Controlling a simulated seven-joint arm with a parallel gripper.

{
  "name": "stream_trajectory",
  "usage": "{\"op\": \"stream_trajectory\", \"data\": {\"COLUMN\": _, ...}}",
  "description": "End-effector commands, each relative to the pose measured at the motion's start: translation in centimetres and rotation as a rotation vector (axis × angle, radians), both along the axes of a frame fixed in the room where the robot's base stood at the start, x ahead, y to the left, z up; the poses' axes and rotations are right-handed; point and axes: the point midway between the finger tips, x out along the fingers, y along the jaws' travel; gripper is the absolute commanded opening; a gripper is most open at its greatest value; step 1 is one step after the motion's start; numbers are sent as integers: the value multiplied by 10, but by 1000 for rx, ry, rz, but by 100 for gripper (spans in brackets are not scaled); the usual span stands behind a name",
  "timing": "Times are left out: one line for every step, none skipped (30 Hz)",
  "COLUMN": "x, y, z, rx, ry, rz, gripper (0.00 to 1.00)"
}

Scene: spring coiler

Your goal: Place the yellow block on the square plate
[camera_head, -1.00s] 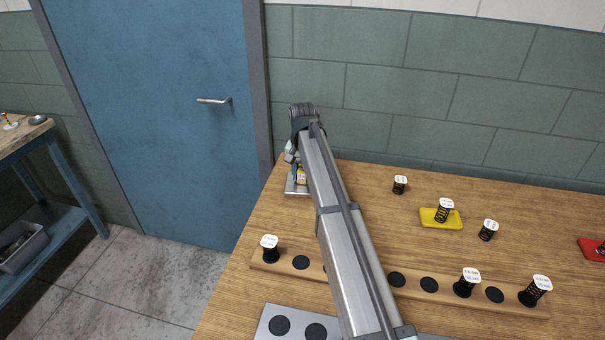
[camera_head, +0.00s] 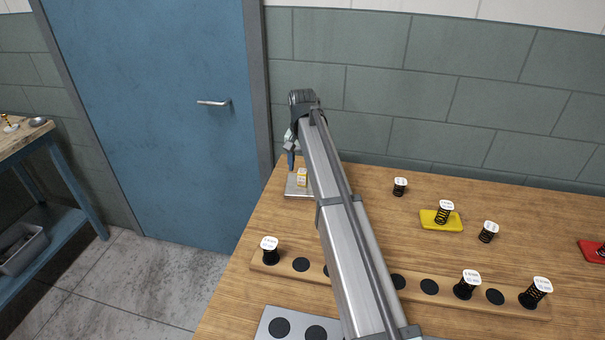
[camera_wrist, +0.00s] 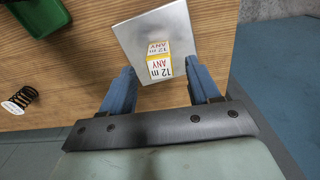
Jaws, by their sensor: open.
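The yellow block (camera_head: 302,178), with white printed labels, sits on the square metal plate (camera_head: 290,190) at the back left of the table. In the wrist view the block (camera_wrist: 160,66) rests on the plate (camera_wrist: 132,38), near its edge closest to my gripper. My gripper (camera_wrist: 157,82) is open, with its blue fingers on either side of the block's near end and gaps between. In the head view my gripper (camera_head: 291,160) is above and slightly left of the block, partly hidden by my arm.
A wooden strip (camera_head: 330,272) with round pads and several labelled springs crosses the table. A yellow tray (camera_head: 428,221) bearing a spring and a red tray (camera_head: 588,246) lie to the right. A green bin (camera_wrist: 35,15) shows in the wrist view. The table edge is close by the plate.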

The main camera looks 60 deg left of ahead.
Motion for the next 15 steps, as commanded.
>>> {"op": "stream_trajectory", "data": {"x": 0, "y": 1, "z": 12, "rx": 2, "ry": -1, "rz": 0, "gripper": 61}}
{"op": "stream_trajectory", "data": {"x": 1, "y": 1, "z": 18, "rx": 2, "ry": -1, "rz": 0, "gripper": 61}}
{"op": "stream_trajectory", "data": {"x": 0, "y": 1, "z": 25, "rx": 2, "ry": -1, "rz": 0, "gripper": 61}}
{"op": "stream_trajectory", "data": {"x": 0, "y": 1, "z": 30, "rx": 1, "ry": 0, "rz": 0, "gripper": 61}}
{"op": "stream_trajectory", "data": {"x": 0, "y": 1, "z": 35, "rx": 2, "ry": -1, "rz": 0, "gripper": 61}}
{"op": "stream_trajectory", "data": {"x": 1, "y": 1, "z": 42, "rx": 2, "ry": -1, "rz": 0, "gripper": 61}}
{"op": "stream_trajectory", "data": {"x": 0, "y": 1, "z": 47, "rx": 2, "ry": -1, "rz": 0, "gripper": 61}}
{"op": "stream_trajectory", "data": {"x": 0, "y": 1, "z": 51, "rx": 1, "ry": 0, "rz": 0, "gripper": 61}}
{"op": "stream_trajectory", "data": {"x": 0, "y": 1, "z": 56, "rx": 1, "ry": -1, "rz": 0, "gripper": 61}}
{"op": "stream_trajectory", "data": {"x": 0, "y": 1, "z": 59, "rx": 1, "ry": -1, "rz": 0, "gripper": 61}}
{"op": "stream_trajectory", "data": {"x": 0, "y": 1, "z": 62, "rx": 1, "ry": -1, "rz": 0, "gripper": 61}}
{"op": "stream_trajectory", "data": {"x": 0, "y": 1, "z": 66, "rx": 1, "ry": -1, "rz": 0, "gripper": 61}}
{"op": "stream_trajectory", "data": {"x": 0, "y": 1, "z": 68, "rx": 1, "ry": -1, "rz": 0, "gripper": 61}}
{"op": "stream_trajectory", "data": {"x": 0, "y": 1, "z": 70, "rx": 1, "ry": -1, "rz": 0, "gripper": 61}}
{"op": "stream_trajectory", "data": {"x": 0, "y": 1, "z": 73, "rx": 1, "ry": -1, "rz": 0, "gripper": 61}}
